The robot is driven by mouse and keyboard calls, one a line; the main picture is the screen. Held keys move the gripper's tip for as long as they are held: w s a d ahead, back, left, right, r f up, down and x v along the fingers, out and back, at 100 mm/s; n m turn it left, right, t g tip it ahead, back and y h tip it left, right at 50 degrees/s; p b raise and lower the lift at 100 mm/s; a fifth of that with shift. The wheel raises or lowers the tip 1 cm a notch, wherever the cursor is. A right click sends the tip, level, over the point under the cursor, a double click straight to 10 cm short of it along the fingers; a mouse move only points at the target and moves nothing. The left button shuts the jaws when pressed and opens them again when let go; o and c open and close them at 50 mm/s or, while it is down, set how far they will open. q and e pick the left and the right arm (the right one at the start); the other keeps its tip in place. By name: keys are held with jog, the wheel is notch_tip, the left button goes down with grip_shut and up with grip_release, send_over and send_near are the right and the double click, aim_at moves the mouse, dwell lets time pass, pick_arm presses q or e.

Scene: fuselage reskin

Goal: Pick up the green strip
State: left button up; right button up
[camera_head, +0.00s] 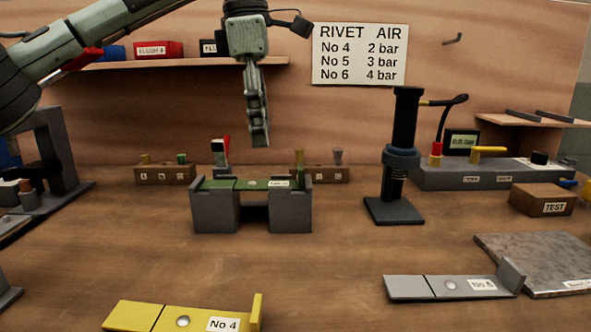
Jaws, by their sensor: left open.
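The green strip (236,184) lies flat across the top of a grey two-block stand (214,212) in the middle of the bench. It has a small white label near its right end. My left gripper (259,140) hangs above and a little behind the strip, fingers pointing down, clear of it. The gripper is seen edge-on, open, and nothing shows between its fingers. My right gripper is not in view.
A yellow bar (183,318) and a grey bar (452,286) lie in front. A black upright tool (402,150) stands to the right. Wooden blocks (165,173) with small pegs stand behind the stand. Bare bench (310,265) lies in front of it.

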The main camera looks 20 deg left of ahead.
aim_at(261, 184)
pick_arm(q)
jog(key=shift+s+a+f+y, duration=0.15)
jog(key=shift+s+f+y, duration=0.05)
jog(key=shift+y, duration=0.2)
notch_tip(261, 184, down, 3)
jog(key=shift+s+r+b, duration=0.15)
jog(key=shift+r+b, duration=0.05)
jog(key=shift+b, duration=0.3)
jog(key=shift+f, duration=0.3)
jog(key=f, duration=0.4)
jog(key=shift+w+a+f, duration=0.1)
jog(key=shift+w+f, duration=0.05)
jog(key=shift+w, duration=0.15)
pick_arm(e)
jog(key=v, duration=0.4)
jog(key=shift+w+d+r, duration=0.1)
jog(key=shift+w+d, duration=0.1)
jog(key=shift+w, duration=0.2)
pick_arm(q)
jog(key=shift+c, duration=0.5)
jog(key=c, duration=1.2)
